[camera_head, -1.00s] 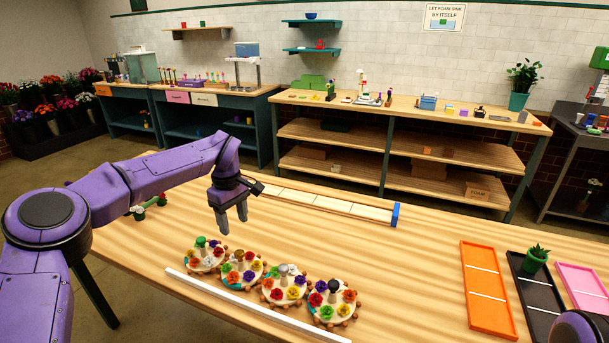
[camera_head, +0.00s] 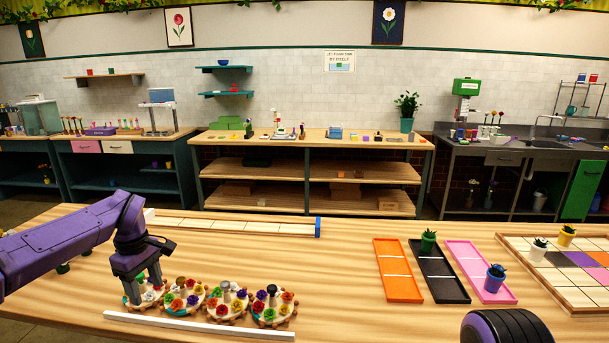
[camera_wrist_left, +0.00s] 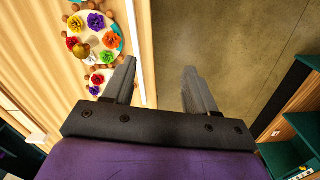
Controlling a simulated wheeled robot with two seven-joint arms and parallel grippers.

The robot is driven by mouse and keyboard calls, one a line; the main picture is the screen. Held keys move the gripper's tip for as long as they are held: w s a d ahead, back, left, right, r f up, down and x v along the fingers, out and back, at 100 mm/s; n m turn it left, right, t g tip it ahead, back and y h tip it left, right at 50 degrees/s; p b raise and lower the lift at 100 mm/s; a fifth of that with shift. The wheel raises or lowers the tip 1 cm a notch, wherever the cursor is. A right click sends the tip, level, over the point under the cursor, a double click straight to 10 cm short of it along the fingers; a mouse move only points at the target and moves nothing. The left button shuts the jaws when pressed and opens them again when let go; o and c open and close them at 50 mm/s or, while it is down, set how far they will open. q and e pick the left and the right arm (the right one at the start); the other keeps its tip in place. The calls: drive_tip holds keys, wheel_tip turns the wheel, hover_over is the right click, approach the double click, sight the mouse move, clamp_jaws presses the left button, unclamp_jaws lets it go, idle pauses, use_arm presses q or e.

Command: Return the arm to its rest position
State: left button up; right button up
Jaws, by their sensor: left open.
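My left arm (camera_head: 60,243) comes in from the left, bent downward at the wrist. My left gripper (camera_head: 145,292) points down over the near left of the wooden table, by the leftmost of several flower-topped round discs. In the left wrist view the left gripper (camera_wrist_left: 159,75) is open, with nothing between its fingers; the table edge and floor show beyond them. A disc with coloured flowers (camera_wrist_left: 90,37) shows to the left of the fingers there. A purple and black part of my right arm (camera_head: 507,326) shows at the bottom; its gripper is out of view.
A white strip (camera_head: 200,328) lies in front of the discs. A long pale rail with a blue end (camera_head: 318,227) lies behind. Orange (camera_head: 398,270), black (camera_head: 438,271) and pink (camera_head: 465,256) trays and a tiled board (camera_head: 580,298) are at right. The table's middle is clear.

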use_arm(q)
drive_tip(key=s+d+f+t+y+b, duration=0.1)
drive_tip(key=s+d+f+t+y, duration=0.15)
drive_tip(key=f, duration=0.55)
drive_tip(key=s+d+f+t+y+b, duration=0.1)
drive_tip(key=s+d+f+t+y, duration=0.2)
drive_tip(key=f, duration=0.6)
drive_tip(key=s+d+f+t+y+b, duration=0.15)
drive_tip(key=s+f, duration=0.25)
drive_tip(key=f, duration=0.4)
drive_tip(key=s+f+m+g+h+b, duration=0.1)
drive_tip(key=s+f+m, duration=0.3)
drive_tip(key=s, duration=1)
drive_tip(key=s+f+m+g+h+b, duration=0.1)
drive_tip(key=s+f+m, duration=0.3)
drive_tip(key=s+f, duration=0.5)
drive_tip(key=s+g+h, duration=0.1)
drive_tip(key=s, duration=0.5)
drive_tip(key=shift+s+g+h, duration=0.15)
drive_tip(key=shift+g+h, duration=0.15)
drive_tip(key=shift+g, duration=0.1)
use_arm(e)
wheel_tip(320, 180, down, 6)
drive_tip(key=shift+r, duration=0.1)
use_arm(q)
drive_tip(key=shift+a, duration=0.1)
